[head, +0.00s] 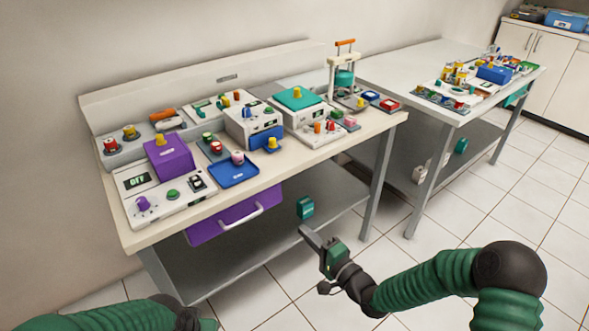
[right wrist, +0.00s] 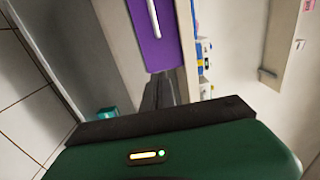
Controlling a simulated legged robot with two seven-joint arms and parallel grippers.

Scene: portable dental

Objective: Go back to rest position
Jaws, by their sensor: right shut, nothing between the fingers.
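My right gripper (head: 312,239) is in front of the near workbench, below the level of its top. It is shut and empty, with nothing at its fingertips. Its dark fingers also show in the right wrist view (right wrist: 162,92), with the purple drawer beyond them. My left arm (head: 120,316) shows only as a green sleeve and dark joint at the bottom left of the head view. The left gripper itself is out of view.
The near workbench (head: 282,170) holds several devices, a blue tray (head: 233,175) and a purple drawer (head: 236,216) with a white handle. A teal box (head: 305,207) is on its lower shelf. A second table (head: 412,62) stands at the right. Tiled floor is clear between them.

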